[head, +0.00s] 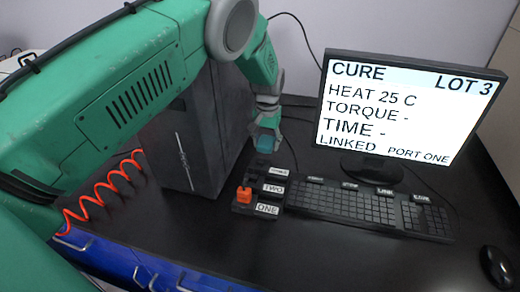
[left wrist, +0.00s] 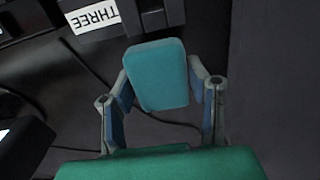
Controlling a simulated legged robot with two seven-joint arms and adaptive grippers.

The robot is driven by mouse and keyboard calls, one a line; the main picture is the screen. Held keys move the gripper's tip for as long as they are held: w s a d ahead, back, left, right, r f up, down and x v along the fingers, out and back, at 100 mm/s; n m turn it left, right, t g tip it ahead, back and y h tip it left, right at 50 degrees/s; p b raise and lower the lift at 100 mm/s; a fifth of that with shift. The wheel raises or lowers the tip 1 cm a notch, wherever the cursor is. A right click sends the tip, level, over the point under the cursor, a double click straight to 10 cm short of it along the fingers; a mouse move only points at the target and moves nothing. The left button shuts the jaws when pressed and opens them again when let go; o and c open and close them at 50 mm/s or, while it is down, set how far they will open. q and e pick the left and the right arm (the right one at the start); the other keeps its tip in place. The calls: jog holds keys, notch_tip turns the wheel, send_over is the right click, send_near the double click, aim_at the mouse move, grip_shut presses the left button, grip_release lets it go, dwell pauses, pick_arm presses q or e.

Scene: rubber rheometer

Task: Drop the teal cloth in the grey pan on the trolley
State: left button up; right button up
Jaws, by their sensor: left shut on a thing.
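My left gripper (head: 265,132) is over the black desk, between the dark computer tower and the monitor. It is shut on the teal cloth (head: 267,144), which looks like a small rounded block. In the left wrist view the teal cloth (left wrist: 157,75) sits between the two fingers of the left gripper (left wrist: 158,88). The cloth is close to the far end of the switch row; whether it touches anything below is unclear. The grey pan and the trolley are not in view. My right gripper is not in view.
A keyboard (head: 350,204), monitor (head: 410,110) and mouse (head: 496,267) are to the right. The tower (head: 195,135) stands left. The front desk is clear.

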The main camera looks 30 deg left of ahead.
aim_at(261, 156)
pick_arm(q)
jog(key=a+f, duration=0.1)
jog(key=f, duration=0.2)
jog(key=a+f, duration=0.1)
jog(key=shift+a+f, duration=0.2)
jog(key=shift+a, duration=0.1)
jog(key=shift+s+f, duration=0.1)
jog(key=shift+f, duration=0.1)
jog(key=shift+d, duration=0.8)
jog(key=shift+d+f, duration=0.2)
jog(key=shift+a+f+b, duration=0.15)
jog(key=shift+b, duration=0.2)
jog(key=o, duration=1.3)
jog(key=shift+s+a, duration=0.15)
jog(key=shift+c, duration=0.2)
jog(key=shift+o, duration=0.3)
jog(key=shift+a+f, duration=0.2)
jog(key=shift+a, duration=0.05)
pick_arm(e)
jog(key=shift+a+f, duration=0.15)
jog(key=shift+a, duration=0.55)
